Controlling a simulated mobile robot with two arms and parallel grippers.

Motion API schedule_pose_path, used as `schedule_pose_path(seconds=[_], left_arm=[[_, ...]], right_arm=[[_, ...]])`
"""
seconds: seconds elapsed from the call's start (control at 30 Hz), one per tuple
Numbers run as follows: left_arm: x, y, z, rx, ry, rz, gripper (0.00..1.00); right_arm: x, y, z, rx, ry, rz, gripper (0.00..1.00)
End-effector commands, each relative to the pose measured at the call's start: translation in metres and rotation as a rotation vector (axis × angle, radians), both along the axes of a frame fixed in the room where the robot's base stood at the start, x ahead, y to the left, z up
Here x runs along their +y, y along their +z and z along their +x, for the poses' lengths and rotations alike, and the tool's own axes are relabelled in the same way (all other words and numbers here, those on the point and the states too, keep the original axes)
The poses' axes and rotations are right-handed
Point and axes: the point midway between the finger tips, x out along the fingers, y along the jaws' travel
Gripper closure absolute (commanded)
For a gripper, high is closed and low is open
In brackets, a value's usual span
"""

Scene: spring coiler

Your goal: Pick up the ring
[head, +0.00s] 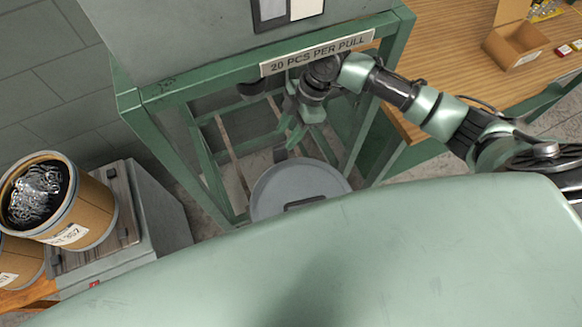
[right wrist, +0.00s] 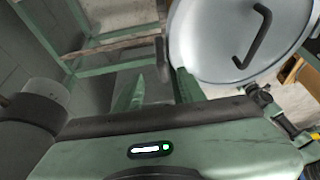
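I cannot single out a separate ring; the round grey lid (head: 285,187) has a raised rim and a dark handle, and sits low inside the green frame. It also shows in the right wrist view (right wrist: 210,40). My right gripper (head: 300,138) reaches down inside the frame, above and behind the lid in the head view. Its two fingers are apart in the right wrist view (right wrist: 156,92), with nothing seen held between them. A small dark upright piece (right wrist: 162,60) shows just beyond the fingertips, beside the lid; whether they touch it I cannot tell. My left gripper is out of view.
The green frame (head: 128,104) surrounds the lid, with a "20 PCS PER PULL" label (head: 318,53) on its top bar. A wooden bench (head: 440,60) with an open cardboard box (head: 515,46) stands right. A drum of metal springs (head: 85,205) stands left on a grey scale.

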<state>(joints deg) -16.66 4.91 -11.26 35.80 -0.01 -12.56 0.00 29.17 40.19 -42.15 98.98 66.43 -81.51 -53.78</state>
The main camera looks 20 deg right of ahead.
Motion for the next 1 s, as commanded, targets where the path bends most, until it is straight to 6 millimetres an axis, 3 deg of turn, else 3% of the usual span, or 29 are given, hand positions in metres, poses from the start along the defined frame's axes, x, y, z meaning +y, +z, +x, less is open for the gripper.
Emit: schedule_pose_path(seconds=[0.3,0.5,0.77,0.9,1.0], left_arm=[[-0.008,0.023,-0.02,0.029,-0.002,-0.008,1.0],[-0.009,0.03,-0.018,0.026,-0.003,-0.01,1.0],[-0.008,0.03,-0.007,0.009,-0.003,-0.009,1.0],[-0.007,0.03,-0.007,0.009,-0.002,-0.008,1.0],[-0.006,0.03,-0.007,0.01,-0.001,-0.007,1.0]], right_arm=[[0.018,-0.033,-0.002,0.005,0.0,0.001,0.6],[0.027,-0.059,-0.001,0.003,0.0,0.0,0.6],[0.027,-0.063,-0.001,-0.001,0.002,-0.001,0.6],[0.027,-0.063,-0.001,0.0,0.001,-0.001,0.96],[0.027,-0.063,-0.001,0.0,0.001,-0.001,1.0]])
